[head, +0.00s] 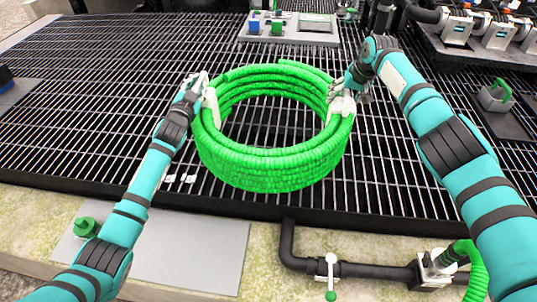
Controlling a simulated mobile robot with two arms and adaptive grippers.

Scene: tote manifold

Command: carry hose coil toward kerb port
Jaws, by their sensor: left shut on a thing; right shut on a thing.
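The hose coil (270,165) is a thick stack of bright green ribbed loops in the middle of the head view. It is over a dark metal grating, and I cannot tell whether it touches the bars. White pieces sit on its left and right sides. My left gripper (197,88) is shut on the coil's left side at the white piece. My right gripper (345,92) is shut on the coil's right side at the other white piece. The fingertips are partly hidden. I cannot tell which fitting is the kerb port.
The grating (90,120) is mostly clear left of the coil. A grey plate (190,255) lies at front left. A small plate (290,36) with coloured blocks lies behind. A manifold (490,30) stands at back right.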

